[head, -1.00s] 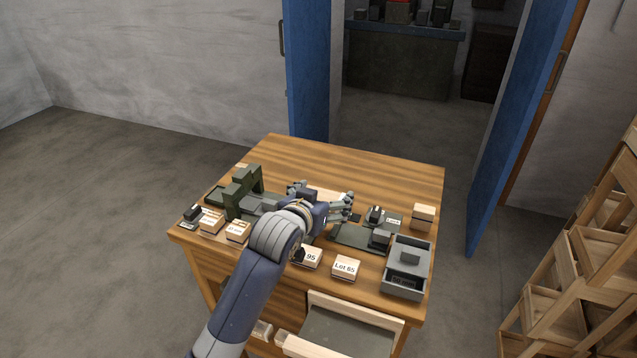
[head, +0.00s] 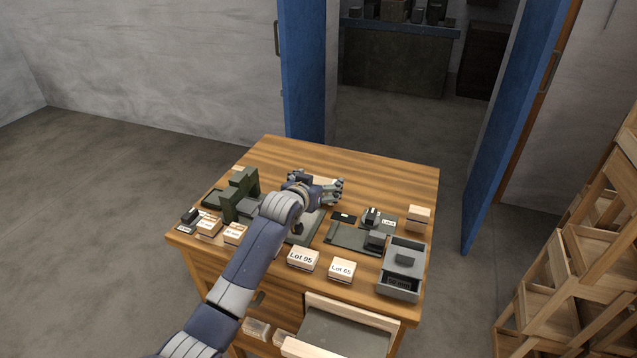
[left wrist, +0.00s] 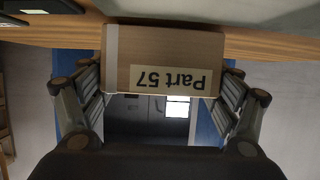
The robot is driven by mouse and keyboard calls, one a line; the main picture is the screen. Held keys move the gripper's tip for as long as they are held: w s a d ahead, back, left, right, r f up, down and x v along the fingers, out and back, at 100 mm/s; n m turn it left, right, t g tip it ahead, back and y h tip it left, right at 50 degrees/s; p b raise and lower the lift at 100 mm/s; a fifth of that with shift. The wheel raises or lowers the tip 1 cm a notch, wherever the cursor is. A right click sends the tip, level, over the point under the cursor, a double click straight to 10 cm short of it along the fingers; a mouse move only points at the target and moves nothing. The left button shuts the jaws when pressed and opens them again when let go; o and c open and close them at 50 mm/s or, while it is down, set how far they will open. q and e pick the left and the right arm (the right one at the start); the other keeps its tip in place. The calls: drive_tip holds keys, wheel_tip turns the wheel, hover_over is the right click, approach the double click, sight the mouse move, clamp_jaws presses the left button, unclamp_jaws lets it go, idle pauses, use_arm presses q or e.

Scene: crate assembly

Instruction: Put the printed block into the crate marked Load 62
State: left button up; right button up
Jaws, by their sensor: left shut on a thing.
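My left gripper (head: 333,188) is over the far middle part of the table and shut on a tan block (left wrist: 165,50). In the left wrist view, the block sits between the two fingers, and its label reads "Part 57" upside down. In the head view, the gripper mostly hides this block. I cannot read "Load 62" on any crate. Two small pale boxes at the front edge read "Lot 95" (head: 303,260) and what looks like "Lot 65" (head: 341,269). My right gripper is not in view.
The wooden table (head: 385,170) is clear along its far side. A green press-like fixture (head: 240,196) stands at left. A grey bin (head: 401,284) and a pale block stack (head: 418,218) are at right. An open drawer (head: 345,335) juts from the front. Wooden shelves (head: 575,260) stand further right.

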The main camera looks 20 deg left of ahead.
use_arm(q)
drive_tip(key=shift+f, duration=0.15)
drive_tip(key=shift+f, duration=0.15)
drive_tip(key=o, duration=1.1)
drive_tip(key=shift+c, duration=0.2)
